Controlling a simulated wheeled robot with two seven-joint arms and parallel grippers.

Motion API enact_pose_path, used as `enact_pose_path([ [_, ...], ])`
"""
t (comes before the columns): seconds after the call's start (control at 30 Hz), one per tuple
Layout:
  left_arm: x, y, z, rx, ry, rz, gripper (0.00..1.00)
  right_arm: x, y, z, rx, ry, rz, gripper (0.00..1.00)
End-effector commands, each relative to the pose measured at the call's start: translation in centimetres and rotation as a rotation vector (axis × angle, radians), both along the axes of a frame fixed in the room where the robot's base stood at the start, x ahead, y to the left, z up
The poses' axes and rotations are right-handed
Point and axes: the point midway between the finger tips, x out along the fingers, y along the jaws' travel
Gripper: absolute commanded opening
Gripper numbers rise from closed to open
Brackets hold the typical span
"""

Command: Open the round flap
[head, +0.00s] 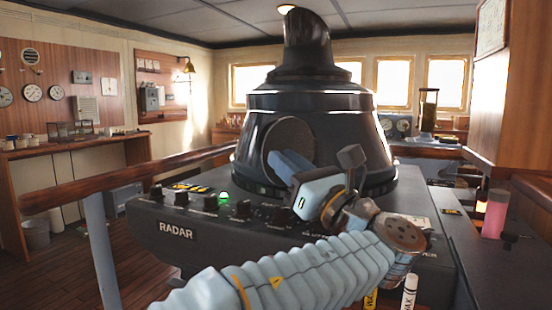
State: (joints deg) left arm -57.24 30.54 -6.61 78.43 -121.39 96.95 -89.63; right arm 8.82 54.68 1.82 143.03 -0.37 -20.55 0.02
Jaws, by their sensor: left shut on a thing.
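The round flap (289,136) is a dark grey disc with a thin lighter rim on the front of the black cone-shaped radar housing (345,118). Its lower part is hidden behind my left gripper (285,163). My left arm comes in from the bottom, and the gripper's blue fingers reach up and left to the flap's lower face. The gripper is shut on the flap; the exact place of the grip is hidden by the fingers. I cannot tell how far the flap stands out from the housing. My right gripper is not in view.
The radar console (180,237) with knobs and a green light lies below the housing. A wooden rail (110,186) runs along the left. A pink cylinder (495,213) stands at the right, and a white marker (409,291) is at the bottom. Open floor shows at left.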

Motion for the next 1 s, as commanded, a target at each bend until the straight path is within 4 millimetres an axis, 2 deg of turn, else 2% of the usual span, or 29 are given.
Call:
enact_pose_path([
  [0.5,-0.04,-0.35,0.10,0.001,-0.002,0.007,0.00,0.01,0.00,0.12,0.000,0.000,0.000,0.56],
  [0.53,-0.04,-0.35,0.10,0.001,-0.002,0.006,0.25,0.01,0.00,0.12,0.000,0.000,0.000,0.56],
  [0.67,-0.03,-0.35,0.08,0.000,-0.001,0.007,0.45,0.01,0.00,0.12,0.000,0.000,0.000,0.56],
  [1.0,-0.26,-0.60,-0.14,0.000,-0.001,0.006,0.45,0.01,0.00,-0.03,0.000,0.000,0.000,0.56],
])
